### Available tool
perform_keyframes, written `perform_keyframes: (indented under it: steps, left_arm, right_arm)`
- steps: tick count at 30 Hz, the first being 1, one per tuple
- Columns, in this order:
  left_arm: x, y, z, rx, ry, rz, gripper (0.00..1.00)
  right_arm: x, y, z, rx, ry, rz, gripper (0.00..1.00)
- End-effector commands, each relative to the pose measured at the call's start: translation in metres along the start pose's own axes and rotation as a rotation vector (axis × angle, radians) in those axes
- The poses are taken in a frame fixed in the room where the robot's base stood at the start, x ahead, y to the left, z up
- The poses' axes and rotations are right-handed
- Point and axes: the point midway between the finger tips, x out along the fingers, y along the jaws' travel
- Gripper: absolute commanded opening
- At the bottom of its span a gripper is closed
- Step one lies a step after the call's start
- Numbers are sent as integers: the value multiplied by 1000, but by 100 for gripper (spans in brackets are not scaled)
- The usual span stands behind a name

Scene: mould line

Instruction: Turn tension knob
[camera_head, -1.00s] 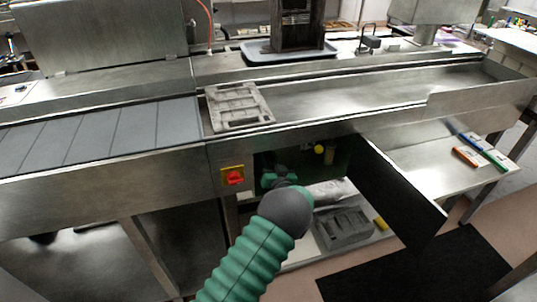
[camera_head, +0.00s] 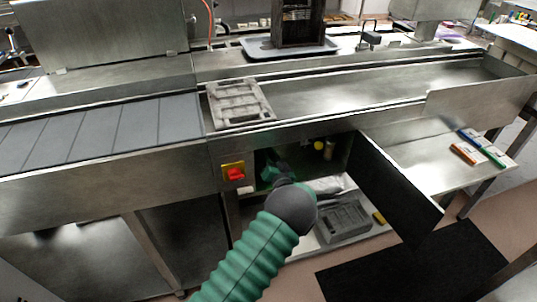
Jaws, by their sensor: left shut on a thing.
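My left arm reaches from the bottom into the open cabinet under the line. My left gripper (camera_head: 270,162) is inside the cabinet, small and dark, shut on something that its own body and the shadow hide. I cannot make out the tension knob for sure; it may be what the gripper holds. A yellow round knob (camera_head: 319,145) shows to the right of the gripper, apart from it, next to a tan cylinder (camera_head: 329,151). My right gripper is not in view.
The black cabinet door (camera_head: 396,188) stands open to the right of my arm. A red switch on a yellow plate (camera_head: 235,173) is just left of the opening. A grey mould (camera_head: 343,222) lies on the lower shelf. Another mould (camera_head: 238,103) sits on the line above.

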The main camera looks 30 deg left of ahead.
Motion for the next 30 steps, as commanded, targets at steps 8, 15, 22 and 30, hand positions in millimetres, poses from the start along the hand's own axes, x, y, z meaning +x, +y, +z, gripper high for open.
perform_keyframes:
  steps: [8,15,22,30]
  left_arm:
    - [0,1,-1,-2,3,2,59]
    - [-1,0,-1,-2,2,1,59]
    - [-36,1,-2,0,1,5,59]
    - [-116,2,-2,2,3,5,59]
  right_arm:
    - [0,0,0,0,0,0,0]
    - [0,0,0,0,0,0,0]
    - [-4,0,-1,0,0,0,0]
    - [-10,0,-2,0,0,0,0]
